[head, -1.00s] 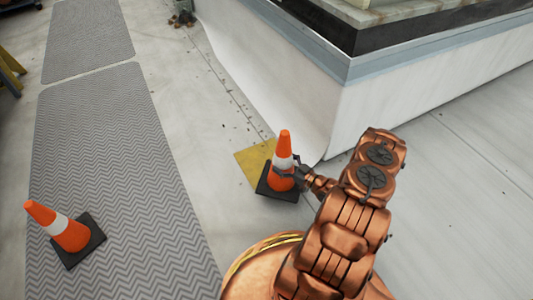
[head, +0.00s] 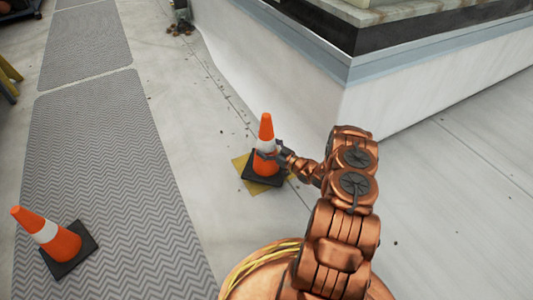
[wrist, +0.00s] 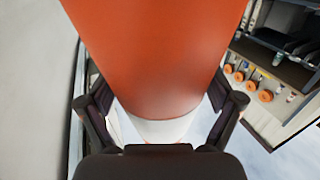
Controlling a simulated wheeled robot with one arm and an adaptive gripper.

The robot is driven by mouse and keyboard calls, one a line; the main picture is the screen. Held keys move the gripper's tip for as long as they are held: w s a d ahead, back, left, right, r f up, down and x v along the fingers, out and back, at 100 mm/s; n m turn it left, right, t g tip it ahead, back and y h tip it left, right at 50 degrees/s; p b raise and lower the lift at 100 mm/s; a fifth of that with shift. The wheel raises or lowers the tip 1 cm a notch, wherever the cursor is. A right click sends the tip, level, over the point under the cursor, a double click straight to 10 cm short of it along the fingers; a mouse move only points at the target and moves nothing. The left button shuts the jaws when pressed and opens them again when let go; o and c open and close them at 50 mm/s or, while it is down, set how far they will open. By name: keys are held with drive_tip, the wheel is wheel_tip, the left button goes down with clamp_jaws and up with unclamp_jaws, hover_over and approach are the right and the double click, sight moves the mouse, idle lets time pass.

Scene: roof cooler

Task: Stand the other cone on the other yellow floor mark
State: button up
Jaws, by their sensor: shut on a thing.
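An orange cone with a white band and black base (head: 266,133) is upright over a yellow floor mark (head: 240,163) near the corner of the white curb. The base covers much of the mark, whose edges show around it. I cannot tell whether the base touches the floor. My gripper (head: 268,152) is shut on this cone at its white band. In the wrist view the gripper (wrist: 162,115) has a finger on each side of the orange body (wrist: 155,45). A second cone (head: 47,235) stands on the grey mat at the lower left.
Grey ribbed walkway mats (head: 110,180) run along the left. A white curb wall (head: 300,100) rises just behind the held cone. Bare floor is open at the right (head: 460,220). A yellow frame (head: 8,75) is at the left edge.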

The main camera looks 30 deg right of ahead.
drive_tip(key=shift+w+f+b, duration=0.15)
drive_tip(key=shift+f+b, duration=0.95)
drive_tip(key=shift+f, duration=0.6)
drive_tip(key=o, duration=1.5)
drive_tip(key=shift+f, duration=0.1)
drive_tip(key=shift+s+d+p, duration=0.15)
drive_tip(key=shift+s+p, duration=0.15)
drive_tip(key=shift+s, duration=0.05)
drive_tip(key=p+v, duration=0.4)
drive_tip(key=v, duration=0.7)
drive_tip(key=shift+s+p, duration=0.2)
drive_tip(key=shift+p, duration=0.1)
drive_tip(key=shift+w+d, duration=0.1)
